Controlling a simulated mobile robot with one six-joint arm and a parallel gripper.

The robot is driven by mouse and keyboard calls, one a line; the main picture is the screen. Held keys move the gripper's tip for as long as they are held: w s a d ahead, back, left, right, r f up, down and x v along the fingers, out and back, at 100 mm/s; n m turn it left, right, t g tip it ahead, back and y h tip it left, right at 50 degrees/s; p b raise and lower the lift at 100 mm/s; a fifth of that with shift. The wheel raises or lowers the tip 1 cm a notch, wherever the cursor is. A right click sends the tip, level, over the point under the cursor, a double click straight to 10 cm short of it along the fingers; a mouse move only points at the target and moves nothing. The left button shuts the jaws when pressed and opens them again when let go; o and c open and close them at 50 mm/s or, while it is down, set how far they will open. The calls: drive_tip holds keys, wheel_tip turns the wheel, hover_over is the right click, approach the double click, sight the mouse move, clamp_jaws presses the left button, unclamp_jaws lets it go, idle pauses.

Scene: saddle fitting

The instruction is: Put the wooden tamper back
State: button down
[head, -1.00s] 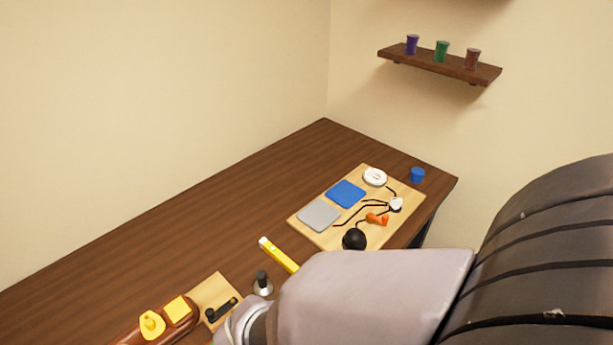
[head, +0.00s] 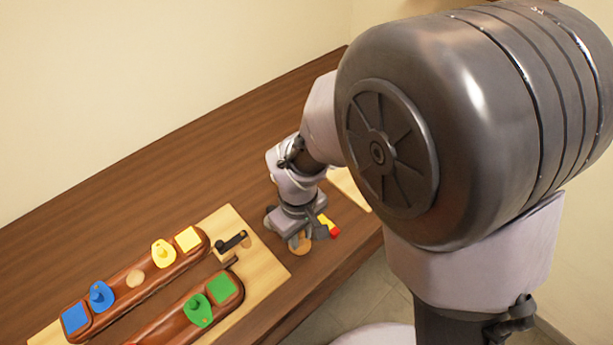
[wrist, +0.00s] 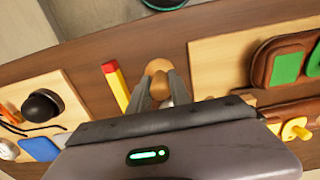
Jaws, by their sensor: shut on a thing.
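My gripper (wrist: 160,92) is shut on the wooden tamper (wrist: 158,68), whose round, light brown head shows between the fingers in the wrist view. In the head view my gripper (head: 299,234) points down near the front edge of the table, with the tan tamper (head: 301,244) at its tips. The gripper hides much of the tamper. I cannot tell whether the tamper touches the table.
A yellow stick with a red end (wrist: 116,86) lies close beside my gripper. A pale board (head: 270,262) with brown pieces bearing coloured pads and a black lever (head: 232,241) is to the left. Another board (wrist: 70,95) with a black ball (wrist: 42,105) lies on the opposite side.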

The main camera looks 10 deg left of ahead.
sight(304, 244)
wheel_tip(304, 244, down, 2)
drive_tip(key=shift+f, duration=0.2)
drive_tip(key=shift+f+b, duration=0.2)
drive_tip(key=shift+b, duration=0.15)
drive_tip(key=c, duration=1.2)
unclamp_jaws()
